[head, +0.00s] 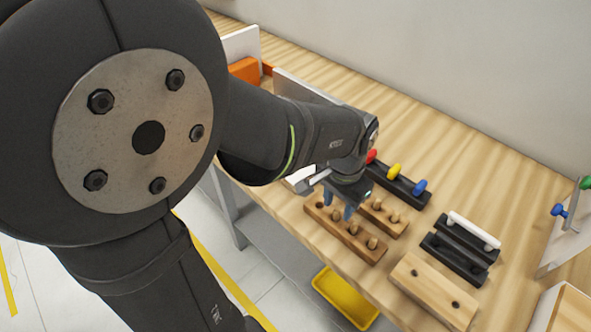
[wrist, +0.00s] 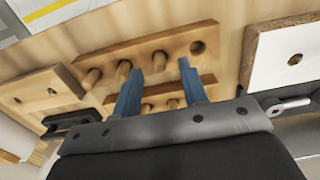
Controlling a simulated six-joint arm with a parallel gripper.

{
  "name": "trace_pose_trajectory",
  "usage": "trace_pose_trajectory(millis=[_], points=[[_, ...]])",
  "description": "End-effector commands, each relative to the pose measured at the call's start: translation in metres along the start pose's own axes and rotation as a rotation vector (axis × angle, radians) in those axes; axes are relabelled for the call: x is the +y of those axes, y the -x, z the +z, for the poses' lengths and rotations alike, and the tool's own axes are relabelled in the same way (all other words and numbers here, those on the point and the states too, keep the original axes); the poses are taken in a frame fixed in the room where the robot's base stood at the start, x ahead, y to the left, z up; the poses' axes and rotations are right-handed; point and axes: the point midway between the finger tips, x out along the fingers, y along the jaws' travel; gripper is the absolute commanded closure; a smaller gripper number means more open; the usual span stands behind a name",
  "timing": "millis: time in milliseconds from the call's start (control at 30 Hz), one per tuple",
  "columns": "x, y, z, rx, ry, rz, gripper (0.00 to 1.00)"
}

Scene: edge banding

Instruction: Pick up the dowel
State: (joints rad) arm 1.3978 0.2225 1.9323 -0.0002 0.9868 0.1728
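Short wooden dowels stand upright in a wooden block (wrist: 82,64) in the wrist view; the same block (head: 358,247) shows in the head view. One dowel (wrist: 159,61) appears between my fingertips, with others (wrist: 123,68) to its left and an empty hole at the block's right end. My gripper (wrist: 160,68) has two blue fingers spread apart, with visible gaps to that dowel. In the head view my gripper (head: 339,207) hangs over the block's left part; I cannot tell the exact height. A second block (head: 388,231) behind holds more dowels, partly hidden by my gripper.
A black holder (head: 408,194) with red, yellow and blue handles stands behind. Black holders with a white rod (head: 474,230) and a wooden board with holes (head: 434,290) lie to the right. A yellow bin (head: 345,298) sits below the bench edge. My arm covers the left.

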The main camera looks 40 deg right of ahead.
Motion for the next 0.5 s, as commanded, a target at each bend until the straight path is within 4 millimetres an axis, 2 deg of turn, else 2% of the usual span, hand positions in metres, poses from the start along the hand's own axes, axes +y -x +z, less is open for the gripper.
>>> trace_pose_trajectory(millis=[33,167,433,500], points=[[0.001,-0.009,0.001,-0.004,-0.001,0.001,0.61],[0.001,-0.021,0.0,-0.002,0.0,0.0,0.61],[0.001,-0.024,0.0,0.0,0.0,0.0,0.61],[0.001,-0.024,0.0,0.0,0.0,0.0,0.74]])
